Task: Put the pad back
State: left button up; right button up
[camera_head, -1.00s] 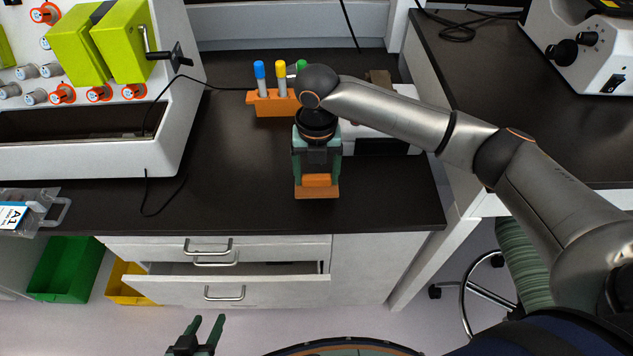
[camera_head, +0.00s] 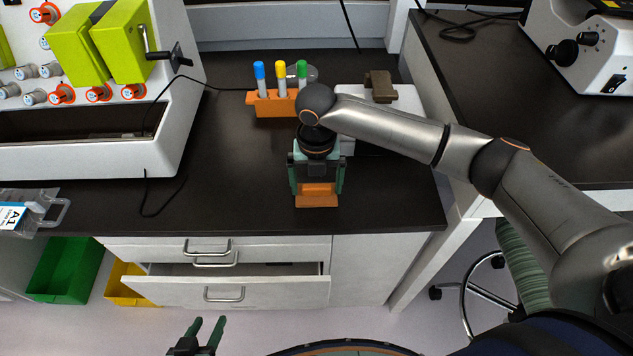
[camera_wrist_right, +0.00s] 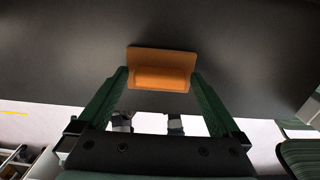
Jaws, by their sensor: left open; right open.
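An orange pad (camera_head: 318,196), a flat plate with a raised block on it, lies on the dark counter near its front edge. It also shows in the right wrist view (camera_wrist_right: 162,62). My right gripper (camera_head: 318,187) points down over the pad and is open. In the wrist view its green fingertips (camera_wrist_right: 160,80) stand on either side of the raised block, with small gaps visible. My left gripper (camera_head: 205,330) is open and empty at the bottom of the head view, well away from the counter top.
An orange rack (camera_head: 272,104) with blue, yellow and green capped tubes stands behind my right gripper. A white device (camera_head: 398,100) is partly hidden by my right arm. A drawer (camera_head: 225,290) is pulled out below.

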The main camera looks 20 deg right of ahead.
aim_at(316, 186)
notch_tip(316, 186, up, 12)
jog(key=p, duration=0.1)
jog(key=shift+r, duration=0.2)
jog(key=shift+c, duration=0.2)
dwell(2.4)
